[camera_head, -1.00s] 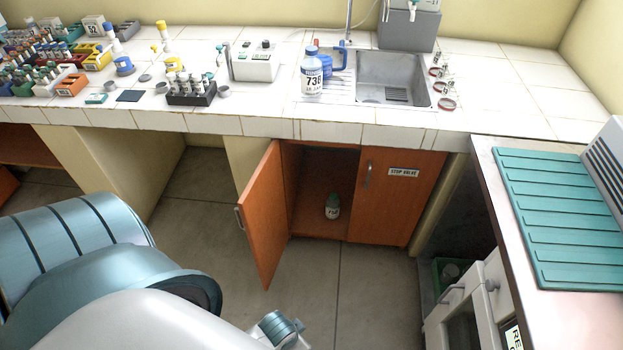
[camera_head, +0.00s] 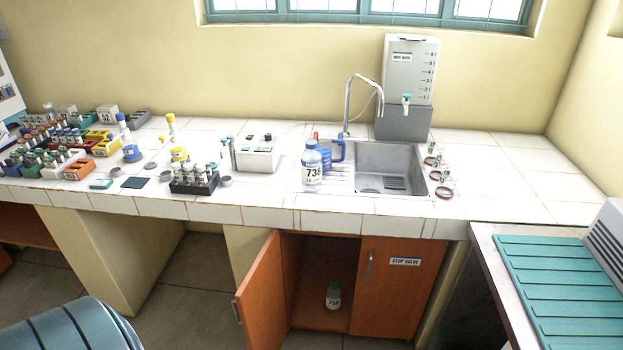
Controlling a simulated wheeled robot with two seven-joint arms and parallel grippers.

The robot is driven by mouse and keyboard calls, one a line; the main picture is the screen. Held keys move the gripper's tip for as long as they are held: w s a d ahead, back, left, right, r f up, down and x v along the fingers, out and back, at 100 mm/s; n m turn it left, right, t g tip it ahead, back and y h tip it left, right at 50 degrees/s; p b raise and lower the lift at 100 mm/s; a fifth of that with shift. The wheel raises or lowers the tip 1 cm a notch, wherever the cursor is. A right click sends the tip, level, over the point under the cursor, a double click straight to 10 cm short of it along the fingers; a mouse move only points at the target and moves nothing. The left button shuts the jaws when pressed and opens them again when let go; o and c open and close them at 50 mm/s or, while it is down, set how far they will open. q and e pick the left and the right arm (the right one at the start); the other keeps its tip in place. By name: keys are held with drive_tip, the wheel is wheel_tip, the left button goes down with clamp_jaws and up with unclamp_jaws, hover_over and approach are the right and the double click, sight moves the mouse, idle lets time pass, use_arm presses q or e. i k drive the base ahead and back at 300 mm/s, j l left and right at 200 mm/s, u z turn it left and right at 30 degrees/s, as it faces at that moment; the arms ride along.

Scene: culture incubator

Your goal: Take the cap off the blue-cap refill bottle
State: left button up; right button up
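A bottle with a blue cap (camera_head: 311,166) and a white label reading 738 stands upright on the white tiled counter, left of the sink. Its cap appears to be on. A second bottle with a green cap (camera_head: 333,295) stands inside the open cupboard under the sink.
A blue jug (camera_head: 326,155) stands close behind the bottle, by the sink (camera_head: 390,168). A white box device (camera_head: 256,156) and a dark tube rack (camera_head: 194,181) are to the left. The orange cupboard door (camera_head: 262,296) stands open. Glass pieces with red rings (camera_head: 444,190) lie right of the sink.

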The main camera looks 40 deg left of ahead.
sight(310, 161)
drive_tip(key=j, duration=1.5)
drive_tip(key=k+j, duration=0.1)
drive_tip(key=j, duration=1.4)
drive_tip(key=z, duration=0.05)
